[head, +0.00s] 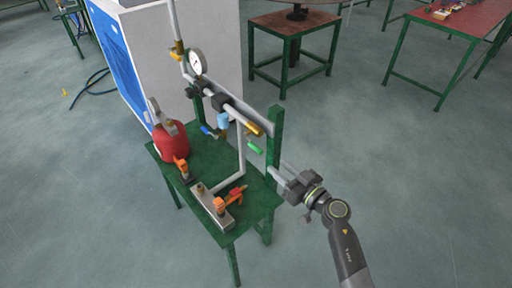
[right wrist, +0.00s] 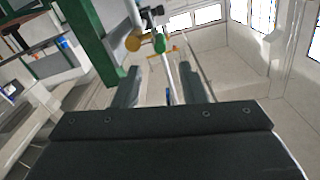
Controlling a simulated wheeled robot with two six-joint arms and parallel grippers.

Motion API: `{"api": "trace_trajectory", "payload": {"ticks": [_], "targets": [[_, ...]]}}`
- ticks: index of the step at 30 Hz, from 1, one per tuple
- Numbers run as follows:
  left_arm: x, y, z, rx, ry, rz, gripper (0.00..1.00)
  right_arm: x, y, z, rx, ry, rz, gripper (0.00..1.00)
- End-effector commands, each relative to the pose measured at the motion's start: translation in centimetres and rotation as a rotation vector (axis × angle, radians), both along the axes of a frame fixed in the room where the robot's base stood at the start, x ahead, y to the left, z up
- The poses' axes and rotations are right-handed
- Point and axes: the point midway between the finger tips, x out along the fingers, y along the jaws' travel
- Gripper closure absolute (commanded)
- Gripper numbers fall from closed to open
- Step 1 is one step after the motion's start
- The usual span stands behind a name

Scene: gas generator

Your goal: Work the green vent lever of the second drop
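The green vent lever (head: 254,148) hangs below the right end of a horizontal pipe (head: 225,107), beside a green upright post. In the right wrist view the green lever (right wrist: 160,44) is ahead of the fingers, close to the brass pipe end (right wrist: 133,42). My right gripper (head: 278,170) is at the right side of the green table, to the right of the post and lower right of the lever. In its wrist view the fingers (right wrist: 160,75) are apart, with nothing gripped between them. The lever and fingers are apart. My left gripper is not in view.
The green post (head: 274,138) stands between my right gripper and the pipework. A blue lever (head: 208,131), a gauge (head: 196,64), a red canister (head: 171,141) and orange-handled tools (head: 220,205) are on or above the table (head: 205,155).

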Motion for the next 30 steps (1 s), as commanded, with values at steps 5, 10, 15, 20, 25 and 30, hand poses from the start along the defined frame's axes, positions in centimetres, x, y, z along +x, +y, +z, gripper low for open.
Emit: {"api": "trace_trajectory", "payload": {"ticks": [5,10,15,20,25,30], "targets": [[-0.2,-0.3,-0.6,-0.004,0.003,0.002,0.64,3.4,2.5,-0.1,0.002,-0.001,0.001,0.62],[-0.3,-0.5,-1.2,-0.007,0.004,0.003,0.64,6.2,4.5,-0.2,0.000,-0.001,0.000,0.62],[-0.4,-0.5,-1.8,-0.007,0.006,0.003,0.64,8.2,5.9,-0.1,0.000,-0.001,-0.001,0.62],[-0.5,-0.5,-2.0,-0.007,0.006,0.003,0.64,9.1,6.6,-0.1,0.000,0.000,-0.002,0.62],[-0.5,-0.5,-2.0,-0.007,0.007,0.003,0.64,9.3,6.7,-0.1,0.000,0.000,-0.003,0.62],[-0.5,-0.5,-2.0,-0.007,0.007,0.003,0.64,9.3,6.7,0.0,0.000,0.000,-0.003,0.63]]}}
